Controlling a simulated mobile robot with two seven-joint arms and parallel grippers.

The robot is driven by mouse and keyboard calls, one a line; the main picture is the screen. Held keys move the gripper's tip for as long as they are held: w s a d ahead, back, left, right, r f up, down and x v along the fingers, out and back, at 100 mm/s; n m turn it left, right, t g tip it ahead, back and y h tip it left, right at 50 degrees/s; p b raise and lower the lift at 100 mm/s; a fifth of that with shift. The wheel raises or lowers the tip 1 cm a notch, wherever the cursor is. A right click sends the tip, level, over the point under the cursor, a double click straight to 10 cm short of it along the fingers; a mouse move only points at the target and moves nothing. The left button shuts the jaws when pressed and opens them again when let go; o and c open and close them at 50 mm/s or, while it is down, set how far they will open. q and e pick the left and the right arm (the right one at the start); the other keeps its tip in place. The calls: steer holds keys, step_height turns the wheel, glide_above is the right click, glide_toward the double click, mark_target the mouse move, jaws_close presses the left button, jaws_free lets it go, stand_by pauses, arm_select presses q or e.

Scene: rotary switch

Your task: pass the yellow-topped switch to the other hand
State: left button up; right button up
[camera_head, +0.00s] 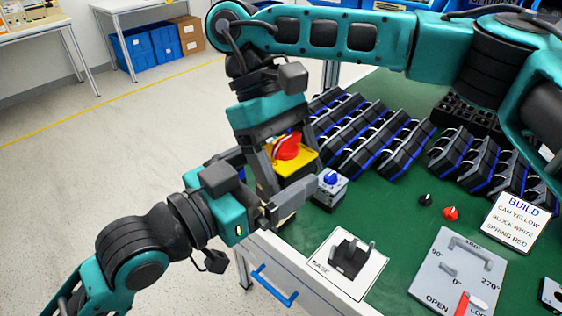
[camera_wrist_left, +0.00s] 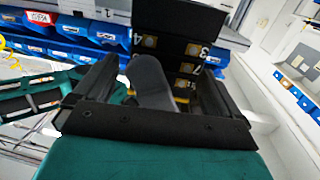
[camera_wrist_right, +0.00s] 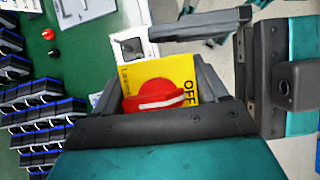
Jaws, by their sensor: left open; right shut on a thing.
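The yellow-topped switch (camera_head: 300,164) has a yellow plate, a red knob and a dark body. My right gripper (camera_head: 287,168), its arm reaching across from the upper right, points down and is shut on the switch. The right wrist view shows the yellow plate (camera_wrist_right: 165,72), marked OFF, and the red knob between the fingers. My left gripper (camera_head: 278,186), on the arm from the lower left, is open and lies across the switch. In the left wrist view, the black numbered body (camera_wrist_left: 180,40) stands before the open jaws; contact cannot be told. A dark finger partly covers it.
A blue-knobbed block (camera_head: 331,188) stands close beside the grippers. A base card with a black holder (camera_head: 347,262), a grey angle fixture (camera_head: 458,270) and a BUILD card (camera_head: 517,222) lie on the green table. Racks of black modules (camera_head: 370,138) fill the back.

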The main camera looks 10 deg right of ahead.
arm_select(q)
steer(key=shift+x, duration=0.75)
steer(key=shift+c, duration=0.2)
steer(key=c, duration=1.2)
steer(key=shift+r, duration=0.1)
arm_select(e)
steer(key=o, duration=1.3)
steer(key=v, duration=1.2)
